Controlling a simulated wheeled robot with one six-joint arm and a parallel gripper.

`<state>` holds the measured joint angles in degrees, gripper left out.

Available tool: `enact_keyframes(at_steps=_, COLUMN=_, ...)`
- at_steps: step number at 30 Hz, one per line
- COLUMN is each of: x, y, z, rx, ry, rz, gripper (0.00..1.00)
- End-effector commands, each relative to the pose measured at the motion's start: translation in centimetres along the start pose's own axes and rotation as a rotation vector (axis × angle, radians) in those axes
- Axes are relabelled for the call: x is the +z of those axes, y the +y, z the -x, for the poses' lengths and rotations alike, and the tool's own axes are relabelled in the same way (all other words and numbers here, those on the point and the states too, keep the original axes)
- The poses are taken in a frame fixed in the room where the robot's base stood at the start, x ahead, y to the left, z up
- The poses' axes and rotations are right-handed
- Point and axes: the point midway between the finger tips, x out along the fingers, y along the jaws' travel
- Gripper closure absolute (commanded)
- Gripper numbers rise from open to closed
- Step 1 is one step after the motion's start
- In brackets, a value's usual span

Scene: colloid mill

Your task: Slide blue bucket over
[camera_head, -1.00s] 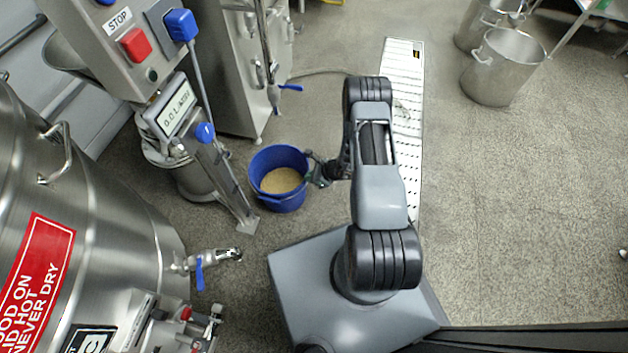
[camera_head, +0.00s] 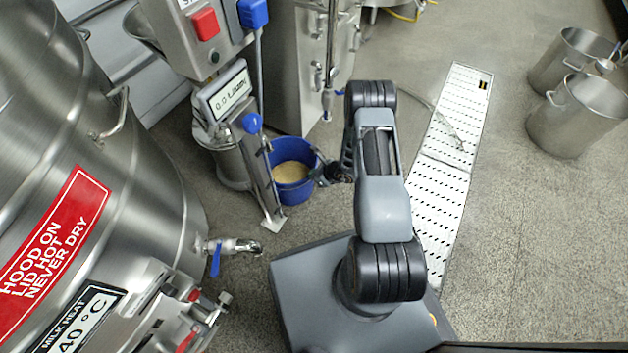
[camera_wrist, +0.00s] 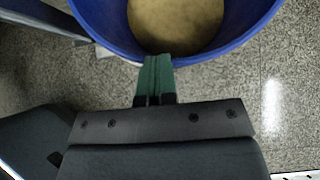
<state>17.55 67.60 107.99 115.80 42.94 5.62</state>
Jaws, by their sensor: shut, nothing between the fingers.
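The blue bucket (camera_head: 297,187) stands upright on the floor with tan, grainy-looking contents in it. It is left of my arm, close to the mill's slanted metal leg, which hides part of its left side. My gripper (camera_head: 322,178) is at the bucket's right side. In the wrist view my gripper (camera_wrist: 154,70) is shut, with its green fingers together and their tips at the near rim of the blue bucket (camera_wrist: 110,42). The fingers hold nothing. I cannot tell whether the tips touch the bucket wall.
A steel vat (camera_head: 110,130) with a tap (camera_head: 235,247) stands at left. The mill's control box (camera_head: 195,35) and leg (camera_head: 262,185) are beside the bucket. A slotted floor drain (camera_head: 445,170) lies right of my arm. Steel pots (camera_head: 575,120) stand at far right; the floor between is free.

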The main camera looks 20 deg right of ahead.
Motion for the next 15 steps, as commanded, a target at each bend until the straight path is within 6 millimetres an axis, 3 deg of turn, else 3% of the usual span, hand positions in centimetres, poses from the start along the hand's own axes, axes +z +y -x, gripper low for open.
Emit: enact_keyframes(at_steps=15, x=-0.6, y=-0.39, z=0.54, rx=-0.006, ry=0.001, rz=-0.006, gripper=1.0)
